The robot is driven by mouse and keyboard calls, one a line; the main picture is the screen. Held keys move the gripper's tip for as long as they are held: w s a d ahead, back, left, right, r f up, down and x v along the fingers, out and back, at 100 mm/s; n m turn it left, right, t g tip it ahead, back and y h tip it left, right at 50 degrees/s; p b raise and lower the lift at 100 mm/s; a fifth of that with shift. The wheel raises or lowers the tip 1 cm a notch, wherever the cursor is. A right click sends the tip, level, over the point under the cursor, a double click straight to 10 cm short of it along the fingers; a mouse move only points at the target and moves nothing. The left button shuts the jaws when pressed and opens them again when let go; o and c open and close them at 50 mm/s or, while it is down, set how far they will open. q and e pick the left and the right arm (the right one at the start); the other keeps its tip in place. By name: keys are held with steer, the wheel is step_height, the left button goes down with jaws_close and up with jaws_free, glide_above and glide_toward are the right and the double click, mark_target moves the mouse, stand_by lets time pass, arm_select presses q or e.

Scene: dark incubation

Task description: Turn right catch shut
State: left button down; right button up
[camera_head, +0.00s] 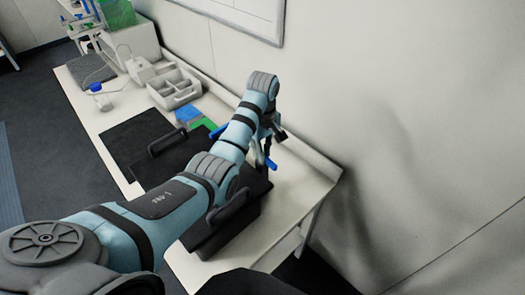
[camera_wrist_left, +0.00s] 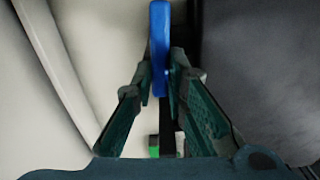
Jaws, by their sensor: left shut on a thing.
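The black case (camera_head: 222,238) stands on the white bench, with dark handles on its sides. A blue catch (camera_head: 270,163) shows at its wall-side edge, right beside my left gripper (camera_head: 264,153). In the left wrist view the blue catch (camera_wrist_left: 159,45) stands upright between the fingertips of my left gripper (camera_wrist_left: 160,82), which is shut on it. Another blue catch (camera_head: 218,131) shows farther left in the head view, partly hidden by my arm. My left arm covers much of the case's top. My right gripper is not in view.
A grey compartment tray (camera_head: 174,89) and a black mat (camera_head: 137,137) lie farther along the bench (camera_head: 88,101). Small blue (camera_head: 187,112) and green (camera_head: 204,123) pieces lie near the case. The wall (camera_head: 400,110) rises close on the right.

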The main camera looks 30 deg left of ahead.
arm_select(q)
steer(key=m, duration=0.4)
steer(key=shift+r, duration=0.1)
steer(key=m, duration=0.4)
steer(key=shift+s+a+m, duration=0.1)
steer(key=shift+a+m, duration=0.05)
steer(key=shift+m, duration=0.15)
steer(key=m, duration=0.4)
steer(key=shift+a, duration=0.1)
steer(key=shift+a+m, duration=0.1)
steer(key=shift+m, duration=2.1)
steer(key=c, duration=1.6)
jaws_free()
steer(key=shift+c, duration=0.2)
steer(key=shift+o, duration=0.2)
steer(key=shift+s, duration=0.1)
